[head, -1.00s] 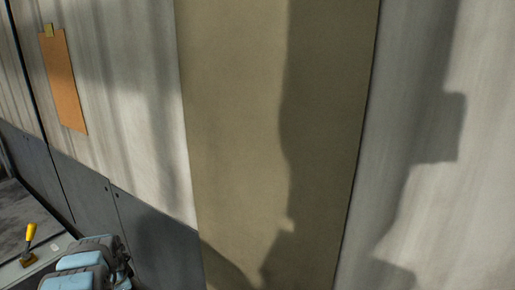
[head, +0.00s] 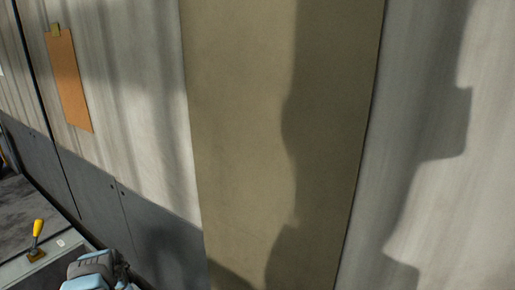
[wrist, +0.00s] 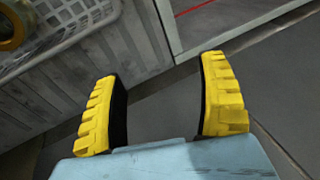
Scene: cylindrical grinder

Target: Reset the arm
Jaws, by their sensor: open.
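My gripper (wrist: 163,105) shows in the wrist view with its two yellow-and-black ribbed fingers spread wide apart. Nothing is between the fingers; grey floor shows through the gap. In the head view a small light-blue and grey part of my arm (head: 92,271) shows at the bottom left edge. The fingers are out of sight in the head view.
In the wrist view, a white basket (wrist: 55,28) with a yellow ring-shaped item (wrist: 12,28) is at upper left. The head view shows a wall with a tan panel (head: 240,140), an orange clipboard (head: 69,82), and a yellow-handled lever (head: 37,235) on a machine ledge.

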